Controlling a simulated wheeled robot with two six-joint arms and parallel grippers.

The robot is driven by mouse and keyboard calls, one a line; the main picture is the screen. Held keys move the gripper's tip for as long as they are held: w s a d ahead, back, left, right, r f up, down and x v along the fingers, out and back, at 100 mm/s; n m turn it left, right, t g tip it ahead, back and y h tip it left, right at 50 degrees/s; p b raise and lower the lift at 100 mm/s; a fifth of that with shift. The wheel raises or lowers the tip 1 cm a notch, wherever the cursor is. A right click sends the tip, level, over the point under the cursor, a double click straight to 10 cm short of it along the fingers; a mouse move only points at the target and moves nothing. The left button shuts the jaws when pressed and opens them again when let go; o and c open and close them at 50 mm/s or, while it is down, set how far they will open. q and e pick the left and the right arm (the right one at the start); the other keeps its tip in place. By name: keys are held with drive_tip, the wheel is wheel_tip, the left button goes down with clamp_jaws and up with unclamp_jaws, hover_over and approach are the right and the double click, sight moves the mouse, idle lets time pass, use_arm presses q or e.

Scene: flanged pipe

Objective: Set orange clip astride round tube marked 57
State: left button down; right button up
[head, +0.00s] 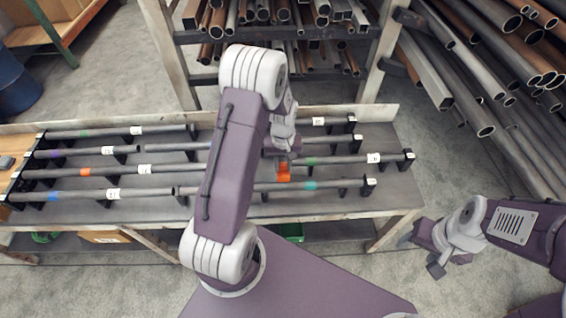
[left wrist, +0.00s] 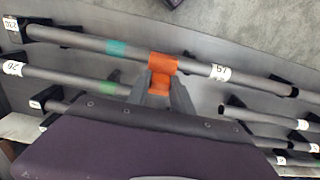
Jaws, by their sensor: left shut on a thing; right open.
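The orange clip (left wrist: 161,64) is gripped in my left gripper (left wrist: 160,88), whose fingers are shut on its lower part. In the left wrist view the clip lies across a grey round tube (left wrist: 72,41) with a teal band. A white label (left wrist: 220,72) is just right of the clip; its upside-down digits are too small to read surely. In the head view the clip (head: 284,172) shows over the front rows, right of my left arm. I cannot tell whether it touches the tube. My right gripper (head: 424,254) is open and empty, right of the table.
Several tubes with coloured bands lie on black supports on the grey table (head: 340,204). A green-banded tube (left wrist: 60,78) runs close beside the teal-banded one. Pipe racks stand behind the table (head: 270,36) and at right (head: 470,75).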

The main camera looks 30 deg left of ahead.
use_arm(q)
drive_tip(key=b, duration=0.6)
hover_over(283, 184)
wheel_tip(283, 184, down, 8)
drive_tip(key=shift+s+r, duration=0.1)
drive_tip(key=shift+r, duration=0.05)
drive_tip(key=shift+f, duration=0.4)
drive_tip(key=shift+r, duration=0.1)
drive_tip(key=shift+f, duration=0.6)
drive_tip(key=c, duration=1.1)
unclamp_jaws()
drive_tip(key=shift+o, duration=0.2)
wheel_tip(283, 184, up, 9)
drive_tip(key=shift+r+b, duration=0.1)
drive_tip(key=shift+b, duration=0.25)
drive_tip(key=shift+d, duration=0.1)
